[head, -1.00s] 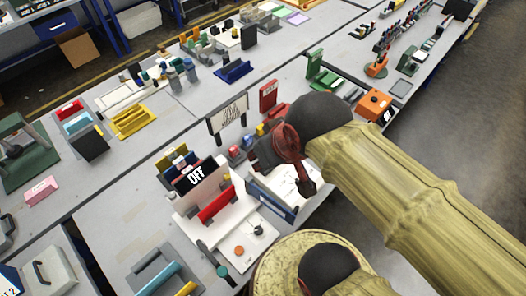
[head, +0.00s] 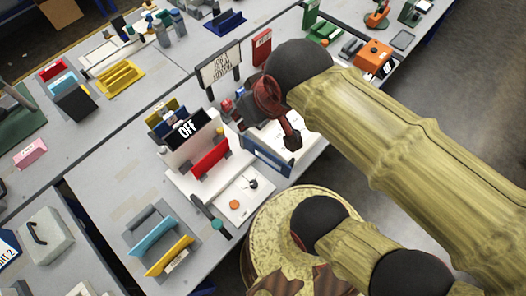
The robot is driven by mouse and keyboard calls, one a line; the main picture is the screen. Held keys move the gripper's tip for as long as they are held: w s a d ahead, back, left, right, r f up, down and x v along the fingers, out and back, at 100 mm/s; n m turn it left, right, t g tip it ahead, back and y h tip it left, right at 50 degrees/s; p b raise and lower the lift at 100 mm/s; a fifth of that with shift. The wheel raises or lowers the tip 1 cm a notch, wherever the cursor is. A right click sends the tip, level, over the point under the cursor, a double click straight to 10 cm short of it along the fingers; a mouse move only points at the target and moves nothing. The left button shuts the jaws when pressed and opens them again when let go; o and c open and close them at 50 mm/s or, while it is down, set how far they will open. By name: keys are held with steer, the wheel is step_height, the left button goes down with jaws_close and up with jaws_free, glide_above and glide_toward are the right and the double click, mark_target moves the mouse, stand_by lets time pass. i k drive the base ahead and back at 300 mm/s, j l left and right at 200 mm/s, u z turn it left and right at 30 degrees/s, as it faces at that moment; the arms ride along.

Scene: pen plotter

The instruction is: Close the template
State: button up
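No label marks the template, and I cannot tell for certain which thing it is. A blue-edged flat panel (head: 266,156) stands tilted at the front edge of the table, beside a white sheet (head: 268,134), in the head view. My dark red gripper (head: 264,130) is above the sheet, just behind the panel. Its two fingers look spread apart with nothing between them. I see no contact with the panel. My gripper hides part of the sheet and what lies behind it.
A white machine with a black "OFF" sign (head: 187,130) and a red plate (head: 210,158) stands left of my gripper. A white text board (head: 219,66) stands behind. A grey rack with blue and yellow bars (head: 160,240) sits front left. The grey table (head: 110,180) has bare patches.

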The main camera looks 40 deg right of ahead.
mark_target(250, 146)
steer(key=l+u, duration=0.25)
steer(key=u, duration=0.25)
steer(key=l+u, duration=0.25)
steer(key=u, duration=0.25)
steer(key=k+l+u, duration=0.1)
steer(key=u, duration=0.4)
steer(key=k+l+u, duration=0.2)
steer(key=k+l, duration=0.2)
steer(key=l, duration=0.25)
steer(key=k+l+u, duration=0.2)
steer(key=k+l, duration=0.3)
steer(key=k+j+z, duration=0.1)
steer(key=z, duration=0.75)
steer(key=j, duration=0.1)
